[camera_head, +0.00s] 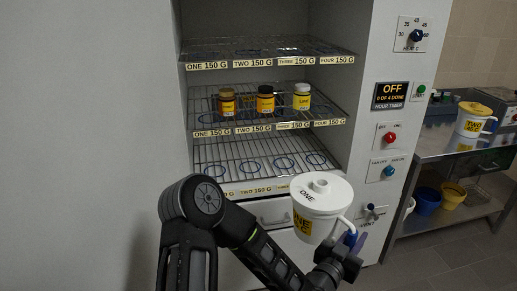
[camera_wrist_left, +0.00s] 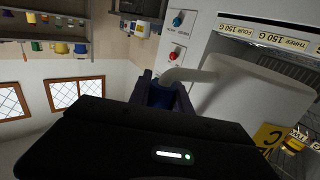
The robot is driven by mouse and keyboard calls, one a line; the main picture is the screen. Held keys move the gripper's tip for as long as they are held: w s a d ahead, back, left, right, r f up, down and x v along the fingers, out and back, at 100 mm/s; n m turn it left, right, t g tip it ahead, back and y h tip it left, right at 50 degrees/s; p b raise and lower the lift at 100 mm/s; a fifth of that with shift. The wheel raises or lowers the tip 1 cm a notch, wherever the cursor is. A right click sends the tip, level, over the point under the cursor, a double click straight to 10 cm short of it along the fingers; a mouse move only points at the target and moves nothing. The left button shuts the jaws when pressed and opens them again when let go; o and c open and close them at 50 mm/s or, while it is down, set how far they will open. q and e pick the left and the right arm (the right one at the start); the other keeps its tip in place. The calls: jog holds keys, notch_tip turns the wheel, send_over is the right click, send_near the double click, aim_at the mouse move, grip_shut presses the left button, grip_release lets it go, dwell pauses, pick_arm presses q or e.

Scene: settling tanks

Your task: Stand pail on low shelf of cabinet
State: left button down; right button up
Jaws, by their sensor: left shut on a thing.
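A white lidded pail (camera_head: 318,205) marked ONE, with a yellow label, is in front of the cabinet, upright or nearly so. My left gripper (camera_head: 346,246) is shut on its handle at the pail's right side. In the left wrist view the pail (camera_wrist_left: 258,100) is at the right and its handle runs between the fingers (camera_wrist_left: 165,92). The cabinet's low wire shelf (camera_head: 240,172) is behind and above the pail in the head view, with blue rings and no jars on it. The pail hides part of the shelf's front right edge. My right gripper is out of view.
Three small jars (camera_head: 265,101) stand on the middle shelf (camera_head: 205,122). The top shelf (camera_head: 230,52) looks empty. A control panel (camera_head: 390,137) with knobs flanks the opening on the right. A steel bench (camera_head: 433,145) farther right bears another white pail with a yellow lid (camera_head: 472,121).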

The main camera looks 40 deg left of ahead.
aim_at(336, 233)
pick_arm(q)
jog(key=shift+n+y, duration=0.5)
jog(key=shift+y, duration=0.3)
jog(key=w+a+f+b, duration=0.1)
jog(key=a+b, duration=0.1)
jog(key=a+f+b, duration=0.2)
jog(key=w+a+f+b, duration=0.1)
jog(key=a+f+b, duration=0.1)
jog(key=shift+w+a, duration=0.2)
jog(key=shift+w, duration=0.15)
jog(key=a+r+n+g+y+b, duration=0.1)
jog(key=a+n+y+b, duration=0.3)
jog(key=a+b, duration=1.2)
jog(key=a+r+y, duration=0.1)
jog(key=a+y, duration=0.1)
jog(key=a, duration=0.4)
jog(key=shift+s+r+g, duration=0.15)
jog(key=shift+g, duration=0.15)
